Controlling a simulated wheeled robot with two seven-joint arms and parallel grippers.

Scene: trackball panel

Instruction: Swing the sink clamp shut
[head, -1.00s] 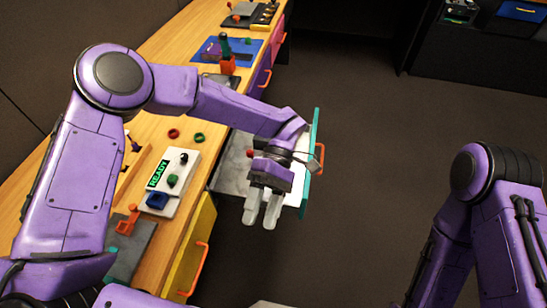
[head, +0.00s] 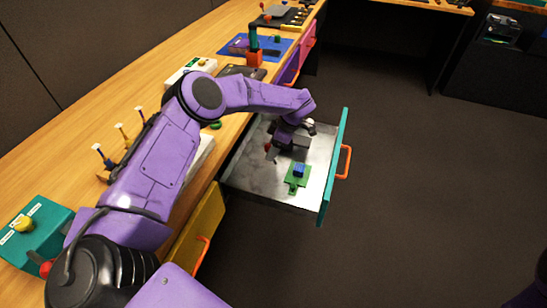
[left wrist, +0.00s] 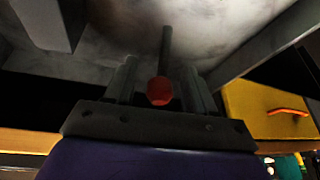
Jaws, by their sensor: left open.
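A dark rod with a red knob (head: 268,148) stands in the open drawer (head: 240,172); it looks like a clamp lever. The left wrist view shows the knob (left wrist: 160,91) between my finger bases, with the rod running away from it. A green piece with a blue block (head: 298,171) lies on the drawer floor, nearer the camera. I cannot tell how these parts join as the sink clamp. My left gripper (head: 283,146) is open, low inside the drawer, and partly hides what is behind it. Contact with the knob cannot be made out. My right gripper is out of view.
The drawer's teal front (head: 335,165) and orange handle (head: 345,162) stick out over open floor. A yellow drawer (head: 196,235) is below left. The wooden bench carries a teal box (head: 35,228), a blue mat (head: 280,47) and several small fixtures.

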